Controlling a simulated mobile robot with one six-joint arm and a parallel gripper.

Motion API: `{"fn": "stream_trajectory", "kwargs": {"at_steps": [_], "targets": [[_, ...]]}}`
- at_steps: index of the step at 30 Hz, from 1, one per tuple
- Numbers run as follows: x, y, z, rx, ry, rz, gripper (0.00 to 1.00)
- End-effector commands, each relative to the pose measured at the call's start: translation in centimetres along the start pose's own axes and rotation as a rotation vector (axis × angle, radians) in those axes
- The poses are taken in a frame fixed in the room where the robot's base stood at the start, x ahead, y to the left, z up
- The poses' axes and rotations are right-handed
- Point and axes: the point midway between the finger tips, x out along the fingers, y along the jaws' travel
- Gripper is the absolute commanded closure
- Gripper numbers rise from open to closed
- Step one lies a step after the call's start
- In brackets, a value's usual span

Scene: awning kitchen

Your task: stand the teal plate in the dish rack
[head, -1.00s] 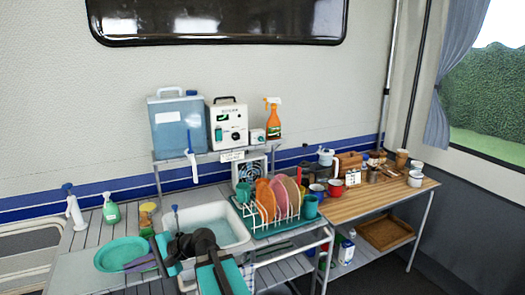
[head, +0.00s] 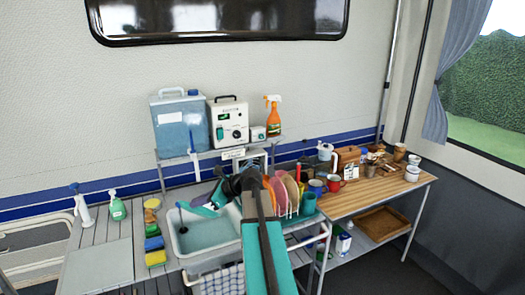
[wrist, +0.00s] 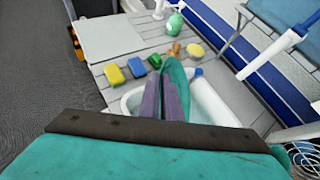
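The teal plate (head: 203,209) is held over the sink by my gripper (head: 217,195), left of the dish rack. In the wrist view the teal plate (wrist: 178,73) shows nearly edge-on between the purple fingers of my gripper (wrist: 166,90), which look shut on it. The dish rack (head: 291,212) stands right of the sink, with pink and orange plates upright in it. A teal mug (head: 308,203) sits at its right end. My arm hides the left part of the rack, so I cannot see its slots there.
The sink basin (head: 205,236) lies below the plate. Sponges (head: 154,250) and a green bottle (head: 117,206) are to its left. The shelf with a water container (head: 181,122) and a spray bottle (head: 273,115) stands behind. Mugs crowd the wooden table (head: 375,196) at right.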

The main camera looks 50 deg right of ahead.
Motion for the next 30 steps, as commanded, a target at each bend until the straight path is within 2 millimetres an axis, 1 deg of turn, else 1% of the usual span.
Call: {"fn": "stream_trajectory", "kwargs": {"at_steps": [1,5,8,12,18,21,24,27,30], "targets": [[-1.4,-1.6,0.4,0.066,-0.005,-0.014,1.0],[-4.5,-4.7,0.3,0.247,-0.027,-0.049,1.0],[-7.2,-7.2,0.3,0.391,-0.057,-0.082,1.0],[-11.4,-10.7,0.1,0.582,-0.114,-0.138,1.0],[-17.4,-15.1,-0.4,0.794,-0.208,-0.222,1.0],[-19.8,-16.7,-0.7,0.864,-0.246,-0.258,1.0],[-21.4,-17.7,-0.9,0.91,-0.275,-0.284,1.0],[-22.4,-18.3,-1.1,0.934,-0.29,-0.298,1.0],[-22.6,-18.5,-1.2,0.943,-0.296,-0.303,1.0]]}}
